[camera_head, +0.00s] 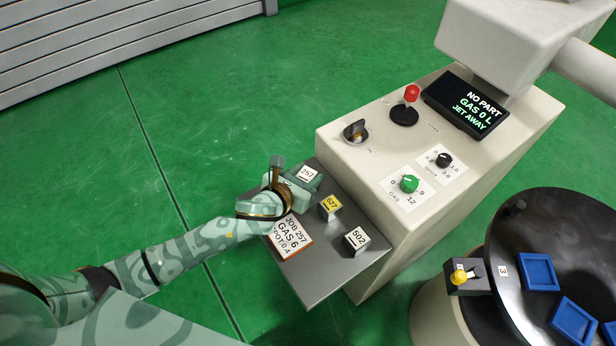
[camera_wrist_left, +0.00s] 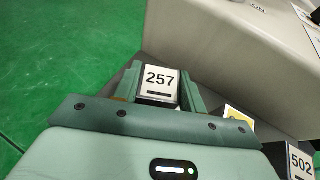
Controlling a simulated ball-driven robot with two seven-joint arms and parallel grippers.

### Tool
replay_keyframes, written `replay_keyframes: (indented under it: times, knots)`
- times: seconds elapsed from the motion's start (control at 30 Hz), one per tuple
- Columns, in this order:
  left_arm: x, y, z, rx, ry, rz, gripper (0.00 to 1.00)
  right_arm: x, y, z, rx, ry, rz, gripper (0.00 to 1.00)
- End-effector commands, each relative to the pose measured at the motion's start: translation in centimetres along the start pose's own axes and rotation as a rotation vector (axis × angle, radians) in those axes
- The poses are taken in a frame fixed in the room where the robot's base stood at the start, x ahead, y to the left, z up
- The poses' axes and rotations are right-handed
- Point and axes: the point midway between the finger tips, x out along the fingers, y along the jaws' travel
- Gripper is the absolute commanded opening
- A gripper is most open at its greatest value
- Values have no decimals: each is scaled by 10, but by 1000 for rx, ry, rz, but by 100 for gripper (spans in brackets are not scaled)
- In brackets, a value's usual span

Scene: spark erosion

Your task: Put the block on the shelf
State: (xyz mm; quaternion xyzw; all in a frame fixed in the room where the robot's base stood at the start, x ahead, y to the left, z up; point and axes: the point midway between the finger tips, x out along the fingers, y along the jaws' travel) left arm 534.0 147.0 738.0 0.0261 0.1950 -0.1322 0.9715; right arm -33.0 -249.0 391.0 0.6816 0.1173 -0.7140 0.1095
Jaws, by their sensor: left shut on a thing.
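A block marked 257 (camera_head: 308,173) is between the fingers of my left gripper (camera_head: 299,179), at the far left corner of the grey shelf (camera_head: 322,272). In the left wrist view the same block (camera_wrist_left: 159,83) shows its white 257 face, with a green finger on either side. My left gripper is shut on it. I cannot tell whether the block's underside touches the shelf. A yellow-topped block marked 677 (camera_head: 330,205) and a white-topped block marked 502 (camera_head: 357,239) stand on the shelf. My right gripper is not in view.
A job card (camera_head: 288,236) reading JOB 257, GAS 6 lies on the shelf's left part. The pale console (camera_head: 365,178) rises beside the shelf, with knobs, a red-topped lever (camera_head: 411,95) and a display (camera_head: 466,103). A dark round table (camera_head: 520,240) holds blue trays at right.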

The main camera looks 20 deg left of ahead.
Motion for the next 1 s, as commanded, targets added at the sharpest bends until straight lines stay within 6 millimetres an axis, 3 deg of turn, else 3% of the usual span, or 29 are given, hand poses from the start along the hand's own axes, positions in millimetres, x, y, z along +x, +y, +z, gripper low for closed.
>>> replay_keyframes:
  times: [0.03,0.37,0.4,0.47,0.8,1.0]
  knots:
    - [4,0,-7,-3,-1,-2,0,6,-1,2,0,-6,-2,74]
    - [3,0,-4,0,-5,-1,0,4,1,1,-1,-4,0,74]
    - [3,0,-6,1,-2,0,46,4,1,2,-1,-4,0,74]
    - [3,0,-5,1,-3,0,63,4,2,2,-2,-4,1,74]
    - [1,0,-1,0,-4,0,63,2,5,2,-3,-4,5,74]
    - [-36,0,2,3,-4,1,63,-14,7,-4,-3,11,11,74]
